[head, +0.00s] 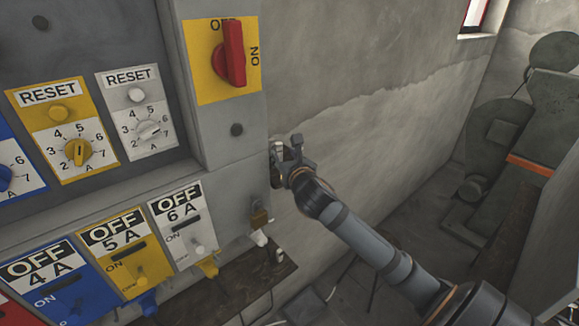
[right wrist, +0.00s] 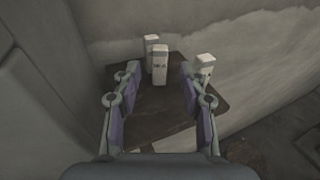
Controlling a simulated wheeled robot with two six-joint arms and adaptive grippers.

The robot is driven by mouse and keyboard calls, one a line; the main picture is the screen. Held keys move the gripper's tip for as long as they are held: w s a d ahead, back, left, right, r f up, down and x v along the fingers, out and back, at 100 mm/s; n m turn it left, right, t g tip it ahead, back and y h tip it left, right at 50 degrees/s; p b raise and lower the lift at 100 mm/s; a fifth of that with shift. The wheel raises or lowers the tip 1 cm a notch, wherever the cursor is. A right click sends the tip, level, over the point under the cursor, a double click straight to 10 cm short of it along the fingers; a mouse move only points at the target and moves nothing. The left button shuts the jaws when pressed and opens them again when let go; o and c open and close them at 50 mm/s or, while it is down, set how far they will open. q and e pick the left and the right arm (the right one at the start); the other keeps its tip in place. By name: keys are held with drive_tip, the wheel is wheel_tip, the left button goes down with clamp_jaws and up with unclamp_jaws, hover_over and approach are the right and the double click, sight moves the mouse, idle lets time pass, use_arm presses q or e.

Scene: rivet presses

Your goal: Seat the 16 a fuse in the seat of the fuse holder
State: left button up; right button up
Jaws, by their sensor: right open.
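In the right wrist view, three pale block-shaped fuses stand upright on a dark brown shelf (right wrist: 150,128). The nearest fuse (right wrist: 160,66) has small dark print that I cannot read surely, and it shows between my fingertips. A second fuse (right wrist: 151,41) is just behind it. A third fuse (right wrist: 205,64) stands to the right, partly behind a finger. My right gripper (right wrist: 160,82) is open and empty. In the head view my right gripper (head: 287,156) is beside the panel's right edge, before the wall. My left gripper is out of view. I cannot identify the fuse holder.
A grey panel (head: 222,150) fills the left, with a red rotary switch (head: 234,53), reset dials and several coloured OFF switch plates (head: 182,227). A brown ledge (head: 228,287) lies below. Grey machinery (head: 500,150) stands at the right.

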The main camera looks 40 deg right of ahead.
drive_tip(key=v, duration=0.7)
